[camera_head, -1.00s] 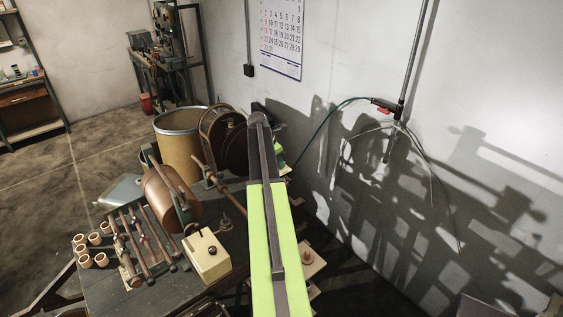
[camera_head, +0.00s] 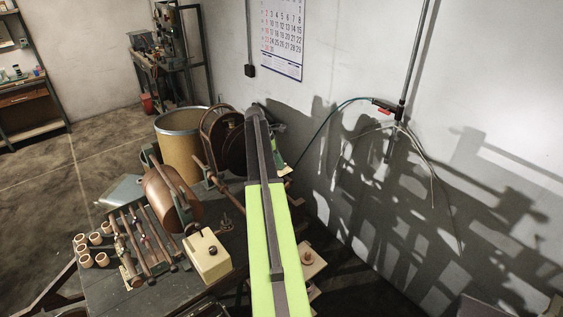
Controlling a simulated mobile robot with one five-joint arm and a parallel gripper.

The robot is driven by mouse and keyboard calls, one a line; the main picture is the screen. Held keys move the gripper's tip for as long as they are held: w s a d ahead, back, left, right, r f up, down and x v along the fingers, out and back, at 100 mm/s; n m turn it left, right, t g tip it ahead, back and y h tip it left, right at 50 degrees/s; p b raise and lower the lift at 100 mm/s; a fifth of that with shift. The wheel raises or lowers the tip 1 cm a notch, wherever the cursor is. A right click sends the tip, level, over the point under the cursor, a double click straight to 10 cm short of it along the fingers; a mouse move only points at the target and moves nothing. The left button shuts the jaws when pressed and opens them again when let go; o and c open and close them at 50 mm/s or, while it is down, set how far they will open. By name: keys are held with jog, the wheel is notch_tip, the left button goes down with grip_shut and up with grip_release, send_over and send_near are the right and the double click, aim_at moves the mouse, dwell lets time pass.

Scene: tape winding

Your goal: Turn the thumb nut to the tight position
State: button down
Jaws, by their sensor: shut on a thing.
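My green and dark grey arm reaches from the bottom middle up over the winding machine, ending at a dark joint. A small green part of my arm shows just right of it. My gripper is not in view; it is hidden behind the arm. I cannot make out the thumb nut for sure. The winding machine stands on a dark bench (camera_head: 125,290). It has a large copper-brown drum (camera_head: 170,198) at left and a dark wheel in a brown ring frame (camera_head: 216,133) behind. The arm covers the machine's right part.
A cream box with a black knob (camera_head: 207,256) sits at the bench front. Several tan rings (camera_head: 87,261) lie at its left beside a rack of rods (camera_head: 143,240). A tan drum bin (camera_head: 180,146) stands behind. A white wall (camera_head: 480,100) closes the right side.

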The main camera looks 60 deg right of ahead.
jog(key=m+y, duration=0.1)
jog(key=m, duration=0.1)
jog(key=m+g+y, duration=0.1)
jog(key=m, duration=0.2)
jog(key=shift+d, duration=0.15)
jog(key=shift+d+m+y, duration=0.1)
jog(key=shift+m+y, duration=0.4)
jog(key=shift+m, duration=1.1)
jog(key=shift+s+m+y, duration=0.1)
jog(key=shift+m+y, duration=0.3)
jog(key=shift+m, duration=0.5)
jog(key=c, duration=1.6)
grip_release()
jog(key=shift+d, duration=0.15)
jog(key=shift+r, duration=0.1)
